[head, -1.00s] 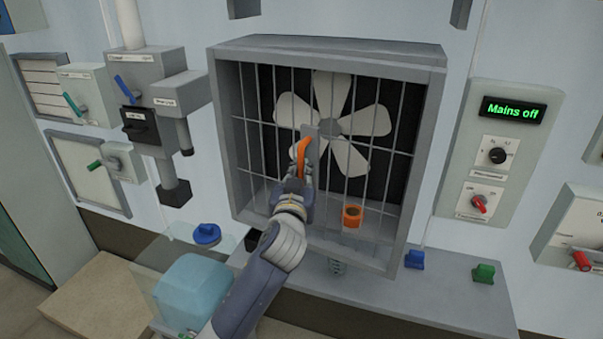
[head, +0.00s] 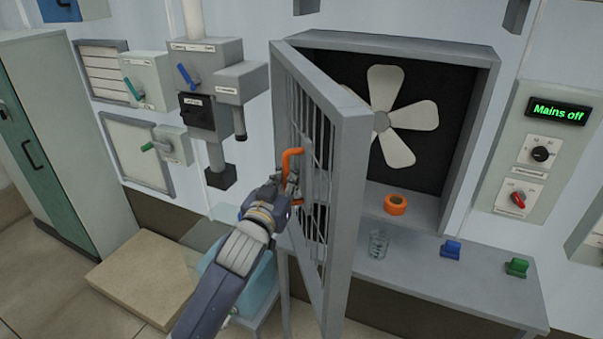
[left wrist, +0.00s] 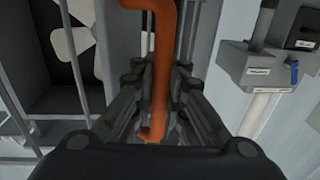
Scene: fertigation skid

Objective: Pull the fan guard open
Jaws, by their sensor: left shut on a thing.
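The fan guard (head: 343,190) is a grey barred door, swung wide out from the grey fan box (head: 478,130) and hinged on its left side. My left gripper (head: 292,182) is shut on the orange handle (head: 291,157) of the guard. In the left wrist view the orange handle (left wrist: 160,60) runs between the fingers. The white fan (head: 408,118) is uncovered inside the box. My right gripper is not in view.
An orange ring (head: 396,204) sits in the box's opening. A clear glass (head: 378,243), a blue block (head: 451,249) and a green block (head: 516,267) stand on the grey bench (head: 420,290). A control panel (head: 535,150) reads "Mains off".

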